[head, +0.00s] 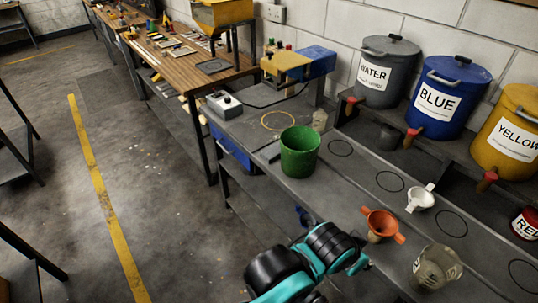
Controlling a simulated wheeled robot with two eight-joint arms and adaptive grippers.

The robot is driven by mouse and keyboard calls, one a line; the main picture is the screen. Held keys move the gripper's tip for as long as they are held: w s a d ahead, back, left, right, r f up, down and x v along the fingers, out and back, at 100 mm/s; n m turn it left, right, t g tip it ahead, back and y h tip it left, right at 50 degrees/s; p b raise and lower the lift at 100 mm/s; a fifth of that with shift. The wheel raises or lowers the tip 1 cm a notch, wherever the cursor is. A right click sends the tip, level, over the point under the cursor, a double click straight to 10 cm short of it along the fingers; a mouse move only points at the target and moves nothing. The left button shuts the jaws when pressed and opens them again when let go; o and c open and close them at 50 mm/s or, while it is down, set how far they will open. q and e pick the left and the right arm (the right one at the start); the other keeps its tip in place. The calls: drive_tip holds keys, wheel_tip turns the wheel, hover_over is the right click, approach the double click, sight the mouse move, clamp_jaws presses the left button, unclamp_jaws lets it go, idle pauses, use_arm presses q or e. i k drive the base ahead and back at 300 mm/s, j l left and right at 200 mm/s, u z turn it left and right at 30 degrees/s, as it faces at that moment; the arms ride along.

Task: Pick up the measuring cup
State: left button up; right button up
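A clear, see-through measuring cup (437,267) stands upright on the grey bench (335,205) at the lower right, with some markings on its side. One of my arms, teal and black, shows at the bottom centre, left of the cup and apart from it. No gripper fingers can be made out at its end. My other arm is not in view.
An orange funnel (381,226) and a white funnel-like piece (420,199) stand close to the cup. A green bucket (299,152) stands farther back. Grey, blue (440,100) and yellow drums with red taps line the raised shelf.

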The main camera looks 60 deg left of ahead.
sight(438, 265)
drive_tip(key=u, duration=1.65)
drive_tip(key=l+z, duration=0.1)
drive_tip(key=z, duration=1.4)
drive_tip(key=l+u, duration=0.25)
drive_tip(key=u, duration=0.15)
drive_tip(key=l+u, duration=0.35)
drive_tip(key=k+l+u, duration=0.15)
drive_tip(key=u, duration=0.25)
